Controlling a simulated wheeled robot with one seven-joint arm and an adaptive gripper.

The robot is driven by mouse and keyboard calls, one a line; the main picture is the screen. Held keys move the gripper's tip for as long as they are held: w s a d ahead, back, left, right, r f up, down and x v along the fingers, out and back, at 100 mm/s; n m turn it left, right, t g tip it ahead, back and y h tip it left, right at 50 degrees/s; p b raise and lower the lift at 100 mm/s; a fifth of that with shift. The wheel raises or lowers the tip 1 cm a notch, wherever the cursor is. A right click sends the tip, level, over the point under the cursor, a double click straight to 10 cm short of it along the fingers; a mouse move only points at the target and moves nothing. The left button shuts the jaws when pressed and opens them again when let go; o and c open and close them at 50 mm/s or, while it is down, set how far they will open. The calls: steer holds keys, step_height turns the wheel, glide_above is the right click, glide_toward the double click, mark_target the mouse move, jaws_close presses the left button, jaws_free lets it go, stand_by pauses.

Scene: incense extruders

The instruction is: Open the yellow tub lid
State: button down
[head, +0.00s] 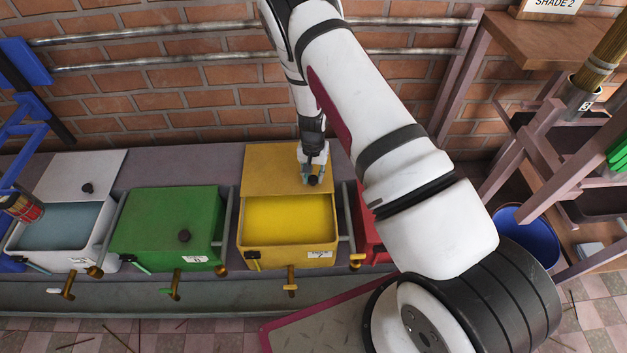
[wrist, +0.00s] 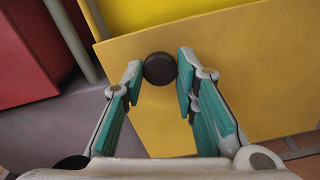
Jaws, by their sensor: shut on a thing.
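The yellow tub (head: 243,240) stands in the row of tubs, with its yellow contents showing. Its yellow lid (head: 268,172) is swung back behind the opening, clear of the tub's mouth. In the wrist view the lid (wrist: 235,75) spans the middle, with bright yellow above its edge. My gripper (head: 314,168) is at the right part of the lid. In the wrist view its fingers (wrist: 159,75) are on either side of the dark round knob (wrist: 160,69), shut on it. The knob also shows in the head view (head: 313,180).
A closed green tub (head: 165,220) stands left of the yellow one. Further left is an open white tub (head: 65,250). A red tub (head: 370,235) is partly hidden by my arm. A brick wall with pipes (head: 150,38) is behind; a blue bucket (head: 530,235) is right.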

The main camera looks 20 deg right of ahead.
steer(key=shift+w+d, duration=0.1)
steer(key=shift+w, duration=0.15)
steer(key=c, duration=1.3)
jaws_free()
step_height(320, 180, up, 12)
